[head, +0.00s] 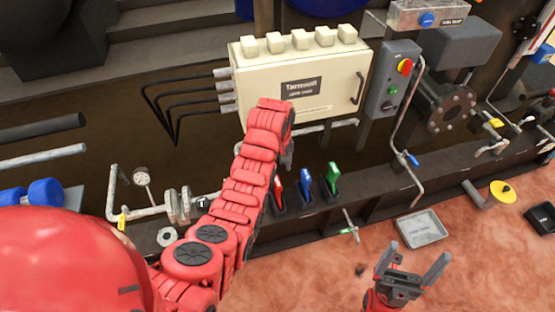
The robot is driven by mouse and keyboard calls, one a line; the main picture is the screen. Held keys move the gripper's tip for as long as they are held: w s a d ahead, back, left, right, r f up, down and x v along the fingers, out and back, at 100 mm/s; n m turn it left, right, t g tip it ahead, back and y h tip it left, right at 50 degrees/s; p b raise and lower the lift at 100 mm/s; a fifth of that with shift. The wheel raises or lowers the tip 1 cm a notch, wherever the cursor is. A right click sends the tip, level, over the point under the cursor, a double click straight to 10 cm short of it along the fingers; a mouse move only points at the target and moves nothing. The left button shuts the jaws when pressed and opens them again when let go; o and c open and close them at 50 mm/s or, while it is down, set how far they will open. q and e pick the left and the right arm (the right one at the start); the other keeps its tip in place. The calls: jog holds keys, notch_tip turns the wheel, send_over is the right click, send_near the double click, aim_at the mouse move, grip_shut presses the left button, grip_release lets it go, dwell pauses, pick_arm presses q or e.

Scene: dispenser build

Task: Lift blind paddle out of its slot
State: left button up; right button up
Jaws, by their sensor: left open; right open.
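A pair of grey pipe flanges (179,206) stands on the pipe at left, with a small black tab (203,203) beside it. I cannot tell for sure which part is the blind paddle. A yellow round disc (502,191) lies on the floor at right. My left arm reaches up across the middle and bends down; its gripper (287,165) is mostly hidden, just above a red handle (278,188), and holds nothing that I can see. My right gripper (412,268) is open and empty at the bottom, its fingers pointing up.
Blue (306,182) and green (333,176) handles stand right of the red one on a dark beam. A cream junction box (300,85) stands behind my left arm. A grey tray (421,229) lies on the reddish floor, which is mostly clear around my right gripper.

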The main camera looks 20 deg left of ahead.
pick_arm(q)
jog(key=b, duration=0.1)
send_over(279, 196)
jog(key=f, duration=1.1)
jog(key=shift+w+a+f, duration=0.15)
jog(key=shift+w+a, duration=0.05)
notch_tip(279, 196, down, 5)
jog(key=shift+r+b, duration=0.2)
jog(key=shift+b, duration=0.9)
jog(key=shift+w+f+b, duration=0.1)
jog(key=shift+f+b, duration=0.4)
jog(key=shift+f, duration=0.2)
jog(key=shift+c, duration=0.2)
grip_shut()
jog(key=shift+r, duration=0.1)
jog(key=shift+r+p, duration=5.35)
jog(key=shift+r, duration=0.05)
